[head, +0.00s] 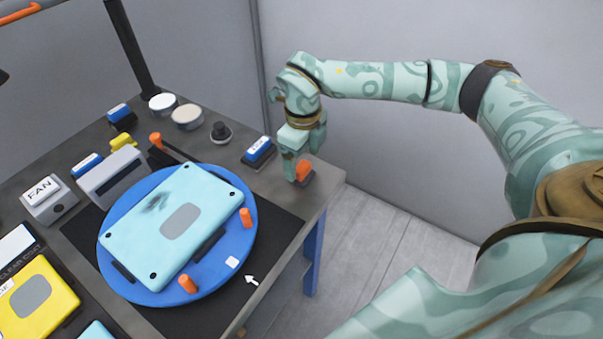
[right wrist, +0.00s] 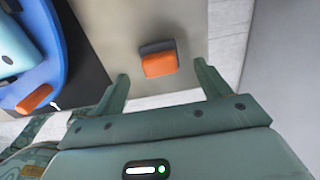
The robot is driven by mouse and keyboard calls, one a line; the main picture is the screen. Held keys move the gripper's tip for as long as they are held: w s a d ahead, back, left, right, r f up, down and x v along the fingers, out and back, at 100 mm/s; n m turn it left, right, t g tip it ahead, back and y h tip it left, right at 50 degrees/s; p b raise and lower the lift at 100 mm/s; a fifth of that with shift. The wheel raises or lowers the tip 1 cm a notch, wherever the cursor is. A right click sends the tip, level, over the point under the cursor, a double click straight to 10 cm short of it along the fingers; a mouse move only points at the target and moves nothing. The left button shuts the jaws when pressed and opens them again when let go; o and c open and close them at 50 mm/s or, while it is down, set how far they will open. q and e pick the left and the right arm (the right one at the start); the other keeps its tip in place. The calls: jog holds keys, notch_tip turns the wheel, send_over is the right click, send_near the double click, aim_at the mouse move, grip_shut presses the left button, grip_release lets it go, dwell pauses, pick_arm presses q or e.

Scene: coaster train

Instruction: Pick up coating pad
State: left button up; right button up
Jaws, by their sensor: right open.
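A small block with an orange top and a dark grey underside (head: 305,171) lies near the right edge of the table; it looks like the coating pad. It also shows in the right wrist view as an orange and grey block (right wrist: 159,65). My right gripper (head: 303,156) is over it, pointing down, with its fingers open. In the right wrist view the open fingertips (right wrist: 161,71) stand on either side of the block, with gaps, and nothing is gripped. My left gripper is not in view.
A blue turntable (head: 245,215) with orange pegs carries a light-blue panel with a dark smudge (head: 205,200). A blue-topped block (head: 258,150), a black knob (head: 221,131) and round pots (head: 187,115) stand along the back. The table's right edge (head: 325,205) is close; floor lies beyond.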

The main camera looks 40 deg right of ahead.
aim_at(302, 167)
notch_tip(302, 167, down, 4)
jog(key=shift+w+b, duration=0.1)
jog(key=shift+b, duration=0.35)
jog(key=shift+r, duration=0.1)
jog(key=c, duration=1.1)
jog(key=shift+c, duration=0.2)
jog(key=shift+r, duration=0.1)
